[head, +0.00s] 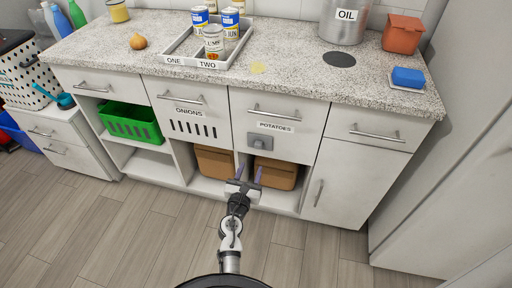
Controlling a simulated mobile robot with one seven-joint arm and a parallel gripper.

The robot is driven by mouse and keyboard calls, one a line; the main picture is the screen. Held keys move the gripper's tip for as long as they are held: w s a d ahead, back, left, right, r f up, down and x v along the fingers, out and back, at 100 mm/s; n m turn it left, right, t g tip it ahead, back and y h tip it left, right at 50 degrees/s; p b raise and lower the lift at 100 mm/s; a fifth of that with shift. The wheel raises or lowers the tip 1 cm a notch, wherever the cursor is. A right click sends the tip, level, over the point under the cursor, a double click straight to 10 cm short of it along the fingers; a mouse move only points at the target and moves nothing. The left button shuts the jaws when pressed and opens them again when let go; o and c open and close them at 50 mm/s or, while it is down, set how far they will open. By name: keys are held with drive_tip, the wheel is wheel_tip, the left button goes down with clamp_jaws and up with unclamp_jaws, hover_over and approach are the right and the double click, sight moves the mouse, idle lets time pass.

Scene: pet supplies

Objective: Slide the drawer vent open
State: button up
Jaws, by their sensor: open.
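The potatoes drawer (281,139) is a white drawer front with a "POTATOES" label in the middle of the cabinet. A grey vent slider (262,143) with a small knob sits on its lower left part. No slots show on this drawer. My gripper (249,173) is open and empty, with two purple fingers pointing toward the cabinet. In the picture it is just below the drawer front and the slider, before the open lower shelf. It appears apart from the slider, but the exact distance is hard to tell.
The onions drawer (188,113) to the left shows several dark vertical slots. Bar handles, such as the one above the potatoes label (274,113), stick out. The wooden floor (120,215) is clear.

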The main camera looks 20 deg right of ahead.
sight(258, 147)
drive_tip(key=x, duration=1)
drive_tip(key=shift+w+d, duration=0.15)
drive_tip(key=shift+w, duration=0.15)
clamp_jaws()
